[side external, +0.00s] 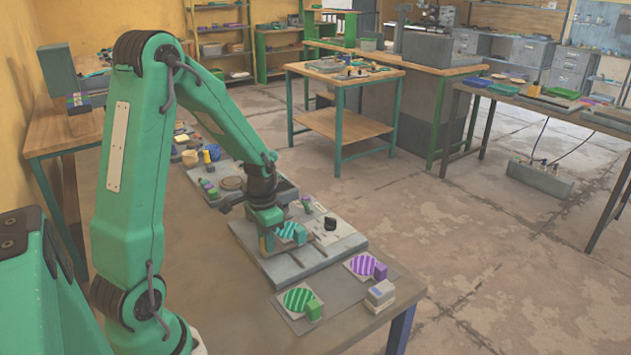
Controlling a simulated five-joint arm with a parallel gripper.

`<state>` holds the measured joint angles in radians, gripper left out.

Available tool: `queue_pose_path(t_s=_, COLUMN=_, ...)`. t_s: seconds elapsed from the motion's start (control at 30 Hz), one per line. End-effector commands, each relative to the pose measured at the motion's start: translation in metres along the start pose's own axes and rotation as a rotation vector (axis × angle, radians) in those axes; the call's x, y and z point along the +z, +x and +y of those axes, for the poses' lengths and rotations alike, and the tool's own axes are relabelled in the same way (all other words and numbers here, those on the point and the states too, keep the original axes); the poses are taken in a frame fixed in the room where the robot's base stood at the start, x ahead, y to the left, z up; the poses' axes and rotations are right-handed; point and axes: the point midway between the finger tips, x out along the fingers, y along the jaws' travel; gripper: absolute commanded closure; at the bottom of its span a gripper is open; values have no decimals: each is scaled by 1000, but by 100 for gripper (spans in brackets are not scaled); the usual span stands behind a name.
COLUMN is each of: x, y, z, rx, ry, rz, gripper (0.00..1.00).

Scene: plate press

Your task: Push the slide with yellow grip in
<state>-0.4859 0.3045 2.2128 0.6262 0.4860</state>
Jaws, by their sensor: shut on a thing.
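My gripper (267,232) points down over the left part of a grey press base (288,263). It is shut, and a narrow yellowish patch, seemingly the yellow grip (265,243), shows at its fingertips. The fingers hide most of it, and I cannot tell how far its slide is in. Beside the fingers, on the base, is a teal striped plate (287,229) with a teal block (299,235) at its right edge.
In front lie a green striped plate (297,298) with a green block and a purple striped plate (360,265) with a purple block. A small grey-white box (380,292) stands near the table's corner. A black knob (330,223) sits on the base's right.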

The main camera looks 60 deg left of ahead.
Motion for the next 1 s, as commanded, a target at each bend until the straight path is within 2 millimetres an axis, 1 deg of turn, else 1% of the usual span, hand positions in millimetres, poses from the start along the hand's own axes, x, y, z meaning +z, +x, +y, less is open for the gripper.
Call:
queue_pose_path(t_s=0.03, x=-1, y=-1, z=-8, rx=-2, ry=-4, rz=3, gripper=100)
queue_pose_path(t_s=0.13, x=0, y=-1, z=-16, rx=-2, ry=-3, rz=3, gripper=100)
queue_pose_path(t_s=0.47, x=-1, y=-1, z=-18, rx=-2, ry=0, rz=4, gripper=100)
queue_pose_path(t_s=0.5, x=-1, y=-1, z=-18, rx=-2, ry=0, rz=4, gripper=76)
queue_pose_path(t_s=0.6, x=-1, y=-1, z=-18, rx=-2, ry=0, rz=4, gripper=58)
queue_pose_path(t_s=1.0, x=0, y=-3, z=-18, rx=-1, ry=0, rz=3, gripper=58)
